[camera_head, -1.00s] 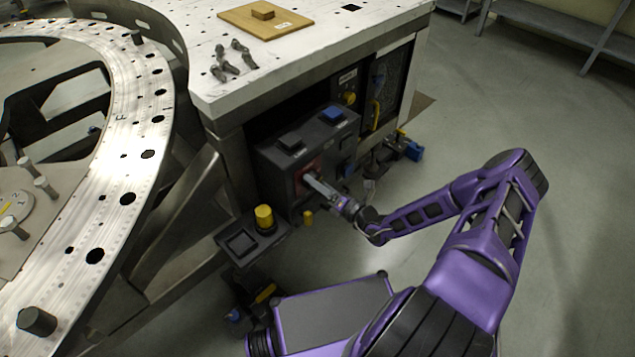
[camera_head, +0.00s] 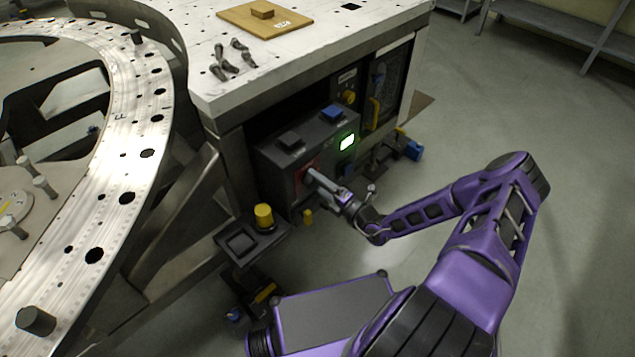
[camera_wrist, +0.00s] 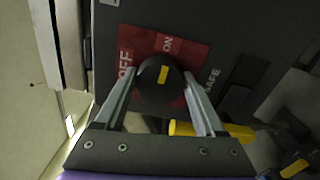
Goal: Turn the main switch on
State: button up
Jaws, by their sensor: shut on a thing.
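The main switch is a round black knob (camera_wrist: 158,82) with a yellow mark, on a red plate (camera_wrist: 190,58) lettered OFF and ON. The yellow mark points toward the ON lettering in the wrist view. My gripper (camera_wrist: 160,92) has one finger on each side of the knob and is shut on it. In the head view my gripper (camera_head: 312,175) reaches the red plate (camera_head: 303,181) on the front of the dark control box (camera_head: 283,165); the knob is hidden there. A green lamp (camera_head: 347,142) on the box is lit.
A yellow button (camera_head: 264,216) stands on a small bracket left of my gripper. A yellow handle (camera_wrist: 215,130) lies close below the knob in the wrist view. The white table top (camera_head: 300,60) overhangs the box. Open floor (camera_head: 430,130) lies to the right.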

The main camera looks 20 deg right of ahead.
dwell(0.3)
jog(key=o, duration=1.3)
jog(key=shift+o, duration=0.2)
jog(key=shift+s+d, duration=0.1)
jog(key=p+v, duration=0.1)
jog(key=v, duration=1.6)
jog(key=shift+s+f, duration=0.1)
